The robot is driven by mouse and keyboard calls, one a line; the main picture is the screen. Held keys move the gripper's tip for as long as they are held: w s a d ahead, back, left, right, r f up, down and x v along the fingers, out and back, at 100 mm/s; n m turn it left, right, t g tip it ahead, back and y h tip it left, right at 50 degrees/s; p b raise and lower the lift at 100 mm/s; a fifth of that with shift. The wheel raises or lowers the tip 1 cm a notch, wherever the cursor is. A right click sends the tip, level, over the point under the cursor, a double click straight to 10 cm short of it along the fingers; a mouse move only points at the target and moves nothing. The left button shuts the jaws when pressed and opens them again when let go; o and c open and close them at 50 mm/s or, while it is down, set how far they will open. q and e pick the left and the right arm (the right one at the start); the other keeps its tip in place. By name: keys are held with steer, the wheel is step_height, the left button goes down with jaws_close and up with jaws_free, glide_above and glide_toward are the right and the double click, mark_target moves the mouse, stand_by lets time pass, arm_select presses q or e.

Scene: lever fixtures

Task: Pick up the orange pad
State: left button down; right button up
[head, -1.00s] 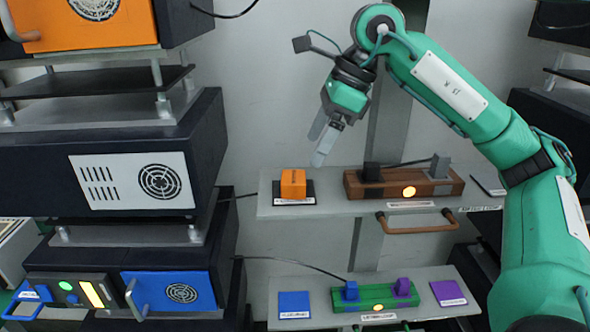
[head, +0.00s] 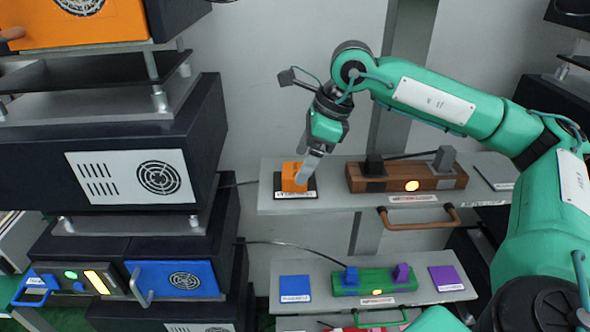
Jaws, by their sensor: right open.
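The orange pad is a small orange block (head: 290,177) on a dark labelled base at the left end of the upper shelf (head: 333,201). My right gripper (head: 303,177) points down at the block, its fingers overlapping the block's right side in the head view. The fingers are open. I cannot tell whether they touch the block, and they hide part of it. My left gripper is not in view.
A brown lever fixture (head: 425,180) with a lit button stands right of the block. A lower shelf (head: 325,308) holds a blue pad (head: 295,287), a green fixture (head: 374,283) and a purple pad (head: 446,278). Stacked dark equipment (head: 30,165) fills the left.

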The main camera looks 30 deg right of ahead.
mark_target(296, 170)
steer(key=p+x, duration=0.1)
steer(key=x, duration=0.1)
steer(key=shift+w+a+f, duration=0.1)
steer(key=shift+w+f, duration=0.15)
steer(key=shift+f, duration=0.35)
steer(key=shift+c, duration=1.1)
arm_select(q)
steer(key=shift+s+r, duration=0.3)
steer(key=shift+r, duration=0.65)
arm_select(e)
steer(key=c, duration=0.8)
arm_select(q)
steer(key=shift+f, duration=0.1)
arm_select(e)
steer(key=shift+r, duration=0.15)
steer(key=shift+c, duration=0.2)
